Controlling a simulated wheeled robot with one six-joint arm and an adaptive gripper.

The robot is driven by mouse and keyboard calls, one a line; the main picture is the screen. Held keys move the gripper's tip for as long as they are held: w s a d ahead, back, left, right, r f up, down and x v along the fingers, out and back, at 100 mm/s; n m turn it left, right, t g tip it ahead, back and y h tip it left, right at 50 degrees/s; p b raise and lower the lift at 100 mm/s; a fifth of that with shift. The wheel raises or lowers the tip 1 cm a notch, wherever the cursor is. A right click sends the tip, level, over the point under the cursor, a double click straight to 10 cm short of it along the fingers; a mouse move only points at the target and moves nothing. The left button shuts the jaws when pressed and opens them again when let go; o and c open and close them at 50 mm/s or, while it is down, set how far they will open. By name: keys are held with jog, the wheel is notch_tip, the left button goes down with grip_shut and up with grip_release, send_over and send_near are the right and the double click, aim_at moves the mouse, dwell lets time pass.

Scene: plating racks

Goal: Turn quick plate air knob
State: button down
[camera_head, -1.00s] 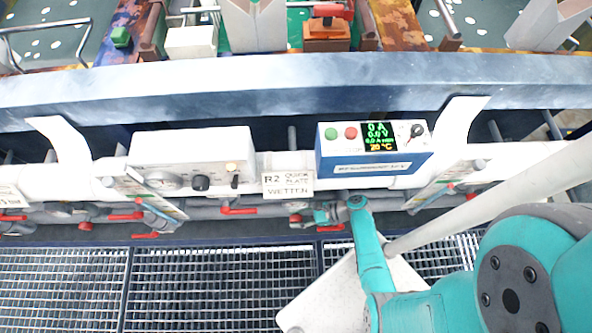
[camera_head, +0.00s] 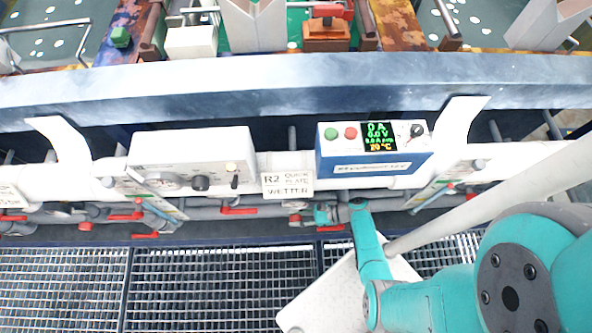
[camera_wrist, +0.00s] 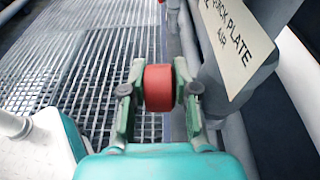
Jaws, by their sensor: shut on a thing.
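The quick plate air knob (camera_wrist: 158,88) is a red, rounded knob in the middle of the wrist view. My gripper (camera_wrist: 159,86) is shut on it, with one finger against its left side and one against its right. A cream label (camera_wrist: 234,38) with "PLATE AIR" legible stands to the right of the knob. In the head view my gripper (camera_head: 322,213) reaches the pipe row below the blue control box, and the knob is hardly visible there.
A blue control box (camera_head: 365,166) and a white box (camera_head: 193,160) sit on the white rail above the pipes. Several red valve handles (camera_head: 238,210) line the pipes. Metal grating (camera_head: 220,290) covers the floor below.

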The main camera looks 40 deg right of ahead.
jog(key=shift+d+f+t+y, duration=0.1)
jog(key=shift+f+t+y, duration=0.05)
jog(key=shift+t+y, duration=0.65)
jog(key=shift+s+y, duration=0.1)
jog(key=shift+y, duration=0.3)
jog(key=c, duration=1.2)
grip_release()
jog(key=shift+o, duration=0.2)
jog(key=shift+d, duration=0.1)
jog(key=v, duration=0.7)
jog(key=shift+s, duration=0.2)
jog(key=shift+d, duration=0.1)
